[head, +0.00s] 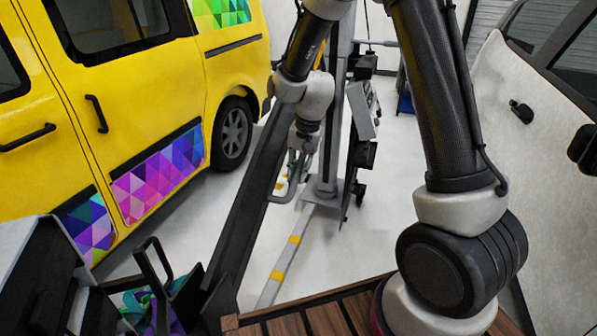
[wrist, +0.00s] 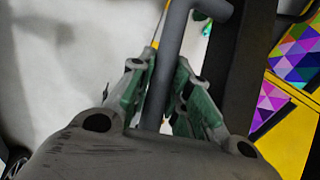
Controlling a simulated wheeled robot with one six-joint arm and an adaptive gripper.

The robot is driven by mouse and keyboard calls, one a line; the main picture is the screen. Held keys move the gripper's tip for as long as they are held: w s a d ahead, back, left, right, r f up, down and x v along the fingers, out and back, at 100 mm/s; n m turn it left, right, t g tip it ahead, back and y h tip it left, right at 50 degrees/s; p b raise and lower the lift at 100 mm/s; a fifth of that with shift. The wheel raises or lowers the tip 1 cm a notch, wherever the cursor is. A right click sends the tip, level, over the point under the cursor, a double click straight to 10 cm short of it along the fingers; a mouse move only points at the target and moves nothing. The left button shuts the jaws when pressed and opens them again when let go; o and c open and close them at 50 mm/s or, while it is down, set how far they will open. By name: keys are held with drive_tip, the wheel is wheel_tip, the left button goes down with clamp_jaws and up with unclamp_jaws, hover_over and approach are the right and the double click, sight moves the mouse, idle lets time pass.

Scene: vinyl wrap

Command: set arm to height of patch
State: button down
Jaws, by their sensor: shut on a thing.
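A yellow van (head: 55,165) at the left bears colourful triangle-patterned patches: a large one (head: 160,178) on its lower side, a smaller one (head: 88,222) nearer me, and one (head: 220,10) at the top. A long dark arm (head: 255,185) runs slantwise in front of the van. A grey bent handle (head: 282,197) is beside it. My gripper (head: 301,158) is at this handle. In the wrist view, my gripper (wrist: 158,80) has its greenish fingers closed on either side of the grey handle bar (wrist: 174,45). The patches (wrist: 297,52) show there at the right. The fingertips are partly hidden.
A dark upright frame on a stand (head: 325,190) is behind my gripper. A grey-white vehicle (head: 540,160) is at the right. A dark holder with colourful material (head: 140,300) is at the lower left, near a wooden slatted surface (head: 320,318). Pale floor lies between.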

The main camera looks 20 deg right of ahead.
drive_tip(key=shift+g+y, duration=0.4)
drive_tip(key=s+r, duration=0.1)
drive_tip(key=r, duration=0.2)
drive_tip(key=s+a+r, duration=0.1)
drive_tip(key=r, duration=0.1)
drive_tip(key=s+a+r, duration=0.1)
drive_tip(key=r, duration=0.2)
drive_tip(key=shift+s+a+r, duration=0.2)
drive_tip(key=shift+a+r, duration=0.05)
drive_tip(key=shift+r, duration=0.05)
drive_tip(key=c, duration=1.3)
unclamp_jaws()
drive_tip(key=shift+f, duration=0.1)
drive_tip(key=v, duration=1.2)
